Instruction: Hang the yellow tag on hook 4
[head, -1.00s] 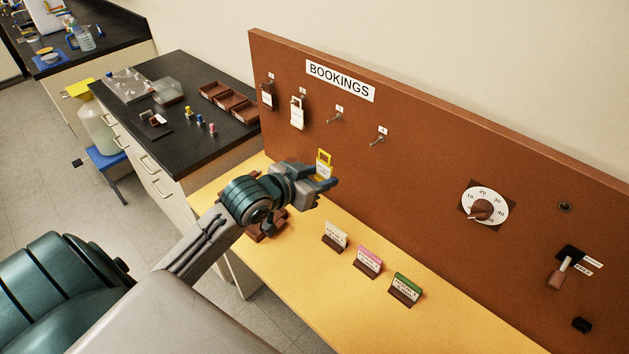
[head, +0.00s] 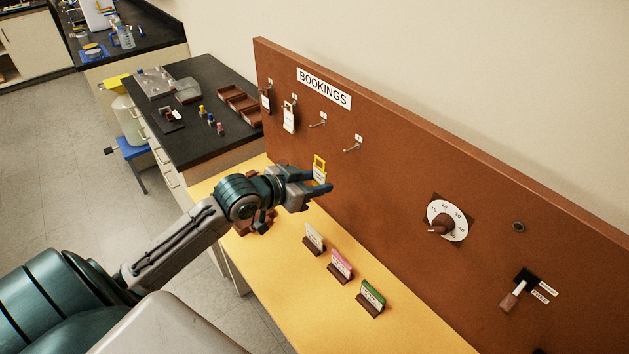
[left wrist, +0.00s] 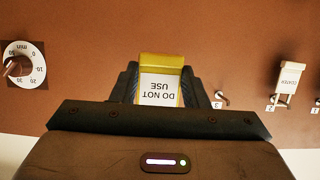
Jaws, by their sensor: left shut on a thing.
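The yellow tag (head: 319,163), with a white "DO NOT USE" label, is held up in my left gripper (head: 322,183), in front of the brown board. In the left wrist view the tag (left wrist: 160,88) sits between the two fingers of my left gripper (left wrist: 160,98). Hook 4 (head: 352,148) is bare, above and right of the tag in the head view. In the left wrist view I cannot see hook 4. My right gripper is not in view.
Hook 3 (head: 318,123) is bare. White tags hang on hook 2 (head: 289,118) and hook 1 (head: 266,100). A dial (head: 447,221) and a switch (head: 515,293) are on the board's right. Several small card stands, one green (head: 371,298), stand on the yellow table (head: 268,305).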

